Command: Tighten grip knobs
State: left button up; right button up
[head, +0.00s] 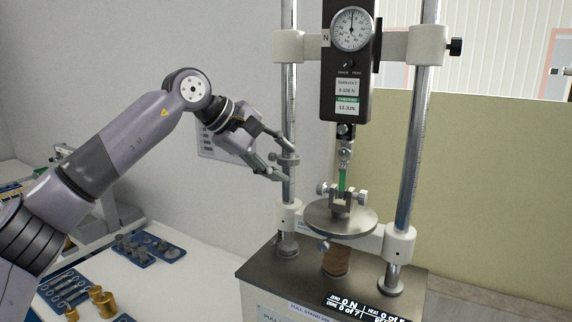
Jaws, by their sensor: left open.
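The test stand holds a dial force gauge (351,28) on its crosshead. A green strip (342,180) hangs below the gauge's hook and enters a small metal grip (341,200) on the round plate (340,222). One grip knob (322,188) sticks out on the left of this grip and another grip knob (361,197) on the right. My left gripper (289,166) is open, its fingers pointing right beside the left column, up and left of the left knob. It appears empty. Whether its fingers touch the column is unclear. My right gripper is out of view.
The left column (288,103) and right column (414,120) flank the grip. A black knob (455,47) is at the crosshead's right end. Blue trays (147,248) with metal parts and brass weights (103,301) lie on the white table at the left.

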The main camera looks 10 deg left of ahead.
pick_arm(q)
jog(key=s+d+r+n+g+h, duration=0.2)
jog(key=s+d+r+n+h, duration=0.25)
jog(key=s+h, duration=0.55)
jog(key=w+a+f+n+t+b, duration=0.15)
jog(key=a+n+t, duration=0.3)
jog(key=n, duration=0.45)
jog(key=w+a+n+t, duration=0.25)
jog(key=n+t, duration=0.25)
jog(key=n, duration=0.4)
notch_tip(320, 180, down, 12)
jog(key=s+a+n+y, duration=0.2)
jog(key=n+y, duration=0.4)
jog(key=n, duration=0.5)
jog(key=p+x, duration=0.7)
jog(key=x, duration=0.9)
jog(key=shift+w+d, duration=0.25)
jog(key=shift+d, duration=0.05)
jog(key=shift+w+d+f, duration=0.2)
jog(key=shift+w+d, duration=0.05)
jog(key=shift+w, duration=0.05)
